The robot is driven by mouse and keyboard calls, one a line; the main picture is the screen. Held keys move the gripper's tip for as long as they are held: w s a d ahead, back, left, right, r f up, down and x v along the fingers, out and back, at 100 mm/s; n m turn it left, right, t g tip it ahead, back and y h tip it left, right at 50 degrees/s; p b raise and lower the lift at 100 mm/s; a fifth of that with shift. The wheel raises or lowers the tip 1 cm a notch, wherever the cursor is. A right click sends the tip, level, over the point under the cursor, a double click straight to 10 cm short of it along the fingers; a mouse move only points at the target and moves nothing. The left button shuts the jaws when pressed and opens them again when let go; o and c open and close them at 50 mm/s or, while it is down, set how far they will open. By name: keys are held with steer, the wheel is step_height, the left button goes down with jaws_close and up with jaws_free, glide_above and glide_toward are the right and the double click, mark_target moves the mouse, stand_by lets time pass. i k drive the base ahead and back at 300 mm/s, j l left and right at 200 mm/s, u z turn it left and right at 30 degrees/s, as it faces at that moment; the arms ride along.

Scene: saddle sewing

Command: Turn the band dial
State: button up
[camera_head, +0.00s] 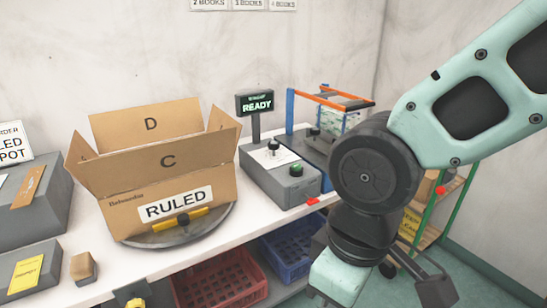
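A grey control box (285,178) stands on the white bench right of the carton. Its top has a white plate with a dark knob (273,144), and its front end carries a green button (294,170). A small sign on a post above it reads READY (257,103). Another dark knob (314,131) sits on the blue and grey machine behind. No label shows which knob is the band dial. My arm hangs at the right, away from both knobs. Dark parts at its lower end may belong to my gripper (418,277); its fingers cannot be made out clearly.
An open cardboard carton marked RULED (120,208) sits on a round turntable (178,238). An orange-railed frame (330,98) rises behind the control box. Red (222,283) and blue (291,248) crates lie under the bench. A green-framed shelf (455,215) stands at right.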

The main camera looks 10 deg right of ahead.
mark_target(274, 145)
steer(key=i, duration=1.25)
